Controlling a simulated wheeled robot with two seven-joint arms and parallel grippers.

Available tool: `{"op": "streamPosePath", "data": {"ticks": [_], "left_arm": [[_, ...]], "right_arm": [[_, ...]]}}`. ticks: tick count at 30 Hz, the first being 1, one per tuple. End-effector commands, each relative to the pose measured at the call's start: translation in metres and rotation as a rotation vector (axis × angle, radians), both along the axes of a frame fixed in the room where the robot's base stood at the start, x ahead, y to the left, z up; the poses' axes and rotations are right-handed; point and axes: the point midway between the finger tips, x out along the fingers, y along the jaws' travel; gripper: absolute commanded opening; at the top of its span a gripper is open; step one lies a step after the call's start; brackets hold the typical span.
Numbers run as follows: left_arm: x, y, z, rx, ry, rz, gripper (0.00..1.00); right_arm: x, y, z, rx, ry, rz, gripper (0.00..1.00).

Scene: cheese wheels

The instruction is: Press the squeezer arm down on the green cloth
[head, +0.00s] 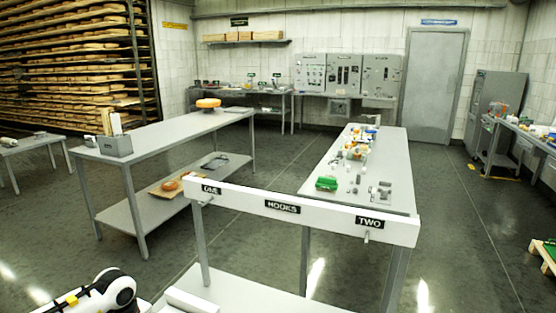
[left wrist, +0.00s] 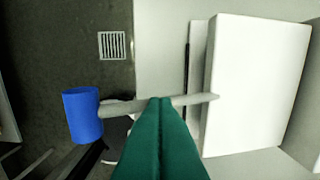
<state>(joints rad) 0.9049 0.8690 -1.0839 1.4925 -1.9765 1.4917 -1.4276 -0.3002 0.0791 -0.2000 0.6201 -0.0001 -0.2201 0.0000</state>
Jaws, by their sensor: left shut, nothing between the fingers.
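In the left wrist view, the dark green fingers of my left gripper (left wrist: 160,102) are shut together, with nothing between them. Their tips overlap a grey rod (left wrist: 191,100) that runs sideways and ends in a blue cylindrical grip (left wrist: 82,115) on the left. This looks like the squeezer arm. I cannot tell whether the fingertips touch the rod. A white block (left wrist: 254,85) stands at the rod's right end. I cannot make out a green cloth for sure; a small green thing (head: 327,183) lies on the table beyond the hooks board. My right gripper is not in view.
A white board with hooks (head: 285,208) crosses the front, with a pale shelf (head: 255,297) below it. A long table (head: 390,155) with many small items stands behind it. Another table (head: 165,138) is at left. The floor (head: 470,235) at right is mostly clear.

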Motion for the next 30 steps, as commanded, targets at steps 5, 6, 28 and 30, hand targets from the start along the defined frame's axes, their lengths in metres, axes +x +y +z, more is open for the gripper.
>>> {"op": "streamPosePath", "data": {"ticks": [5, 6, 28, 30], "left_arm": [[0.0, 0.0, 0.012, -0.001, -0.001, -0.001, 0.0], [0.0, 0.0, 0.015, 0.0, -0.001, -0.001, 0.0], [0.001, 0.0, 0.058, 0.0, -0.002, 0.0, 0.0], [0.001, 0.0, 0.06, -0.001, -0.002, 0.0, 0.0]], "right_arm": [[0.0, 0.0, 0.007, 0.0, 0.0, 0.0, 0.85], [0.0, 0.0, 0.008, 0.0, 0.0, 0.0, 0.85], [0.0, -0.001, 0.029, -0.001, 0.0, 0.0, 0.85], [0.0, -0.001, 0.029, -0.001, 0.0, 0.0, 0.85]]}}
